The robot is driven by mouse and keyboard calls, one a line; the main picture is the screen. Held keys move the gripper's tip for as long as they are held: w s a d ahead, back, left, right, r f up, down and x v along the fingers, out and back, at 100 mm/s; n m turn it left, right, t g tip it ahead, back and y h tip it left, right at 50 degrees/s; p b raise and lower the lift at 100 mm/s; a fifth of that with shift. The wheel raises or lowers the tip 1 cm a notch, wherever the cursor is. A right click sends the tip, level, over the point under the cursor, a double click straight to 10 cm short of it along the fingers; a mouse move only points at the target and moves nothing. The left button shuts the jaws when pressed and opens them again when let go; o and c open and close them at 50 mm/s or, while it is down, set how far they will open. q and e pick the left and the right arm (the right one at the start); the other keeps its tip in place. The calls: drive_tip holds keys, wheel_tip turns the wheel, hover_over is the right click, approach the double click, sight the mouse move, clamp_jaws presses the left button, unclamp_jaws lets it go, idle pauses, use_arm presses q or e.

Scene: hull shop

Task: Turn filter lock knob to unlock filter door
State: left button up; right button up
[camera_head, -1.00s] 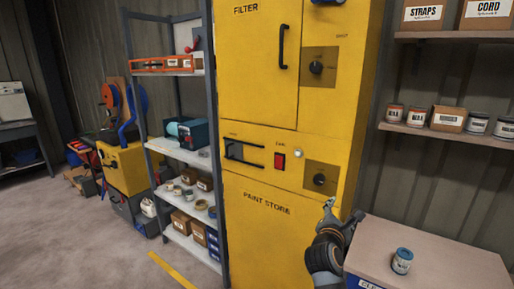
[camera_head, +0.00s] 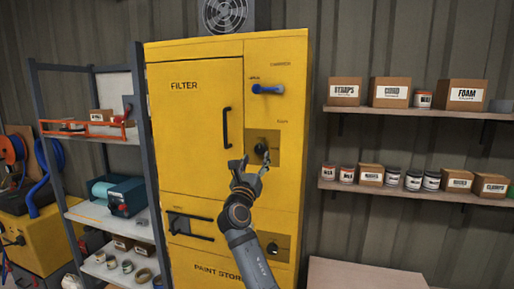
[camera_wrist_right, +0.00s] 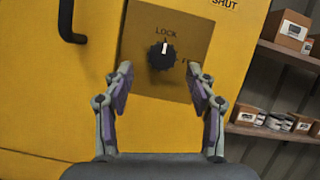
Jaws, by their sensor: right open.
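The filter lock knob (camera_wrist_right: 161,56) is a round black knob with a white pointer, on a brown plate below the word LOCK. The pointer aims up toward LOCK. In the head view the knob (camera_head: 261,149) shows just above my right gripper (camera_head: 252,165). In the wrist view my right gripper (camera_wrist_right: 160,88) is open, its two fingers to the left and right below the knob, with nothing between them. The filter door (camera_head: 198,120) is yellow and looks closed, with a black vertical handle (camera_head: 227,127). My left gripper is not in view.
A blue lever (camera_head: 267,89) sits above the knob plate. A second knob (camera_head: 272,249) and a drawer-like panel with black handles (camera_head: 190,230) are lower on the cabinet. Shelves (camera_head: 420,190) with boxes and cans stand right, a grey rack (camera_head: 95,150) left.

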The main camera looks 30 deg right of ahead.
sight(260, 152)
drive_tip(key=x, duration=0.3)
drive_tip(key=shift+s+r+p, duration=0.1)
drive_tip(key=shift+s+p, duration=0.05)
drive_tip(key=shift+p, duration=0.25)
drive_tip(key=shift+d, duration=0.25)
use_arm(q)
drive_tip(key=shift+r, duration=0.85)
